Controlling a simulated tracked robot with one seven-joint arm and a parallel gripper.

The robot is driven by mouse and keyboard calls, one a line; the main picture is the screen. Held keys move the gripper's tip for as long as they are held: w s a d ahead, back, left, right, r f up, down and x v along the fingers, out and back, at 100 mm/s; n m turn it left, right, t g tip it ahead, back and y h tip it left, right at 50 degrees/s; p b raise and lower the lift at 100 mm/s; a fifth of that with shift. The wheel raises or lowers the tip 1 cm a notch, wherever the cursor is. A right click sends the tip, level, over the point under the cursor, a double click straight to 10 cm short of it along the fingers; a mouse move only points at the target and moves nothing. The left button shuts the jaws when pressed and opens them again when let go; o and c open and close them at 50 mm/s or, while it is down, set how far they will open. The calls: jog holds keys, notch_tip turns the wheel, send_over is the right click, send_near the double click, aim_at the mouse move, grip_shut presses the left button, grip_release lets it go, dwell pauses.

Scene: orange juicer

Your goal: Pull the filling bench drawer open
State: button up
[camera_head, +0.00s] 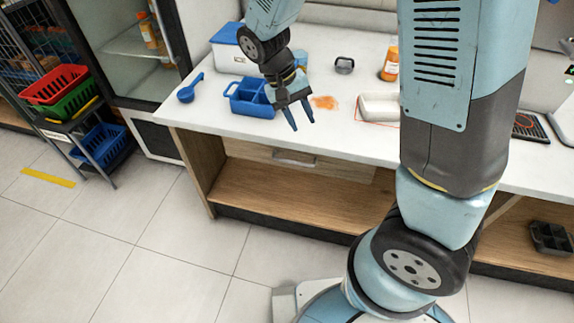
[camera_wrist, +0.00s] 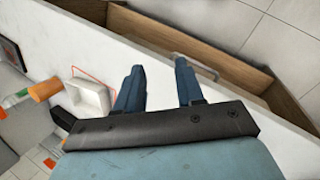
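The filling bench (camera_head: 340,138) has a white top and a wooden lower part. Its wooden drawer (camera_head: 250,153) sits under the top and looks shut, with a grey bar handle (camera_head: 294,158) on its front. My gripper (camera_head: 301,118) is open and empty, fingers pointing down, above the front edge of the bench top and apart from the handle. In the wrist view my two blue fingers (camera_wrist: 158,82) are spread. The handle (camera_wrist: 194,66) shows beyond the right finger, which partly covers it.
Stacked baskets (camera_head: 70,95) stand at the left. The floor (camera_head: 160,240) before the bench is clear at left.

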jog(key=s+a+f+n+t+h, duration=0.1)
jog(key=a+f+h, duration=0.2)
jog(key=f, duration=0.4)
jog(key=s+a+f+n+t+h, duration=0.1)
jog(key=s+a+f+h, duration=0.2)
jog(key=f, duration=0.5)
jog(key=n+t+h, duration=0.3)
jog(key=n+t, duration=0.2)
jog(key=t, duration=0.9)
send_over(288, 165)
jog(key=s, duration=0.5)
notch_tip(288, 165, down, 10)
jog(key=shift+w+a, duration=0.1)
jog(key=shift+a, duration=0.05)
grip_shut()
jog(key=shift+a+f, duration=0.1)
jog(key=shift+a, duration=0.05)
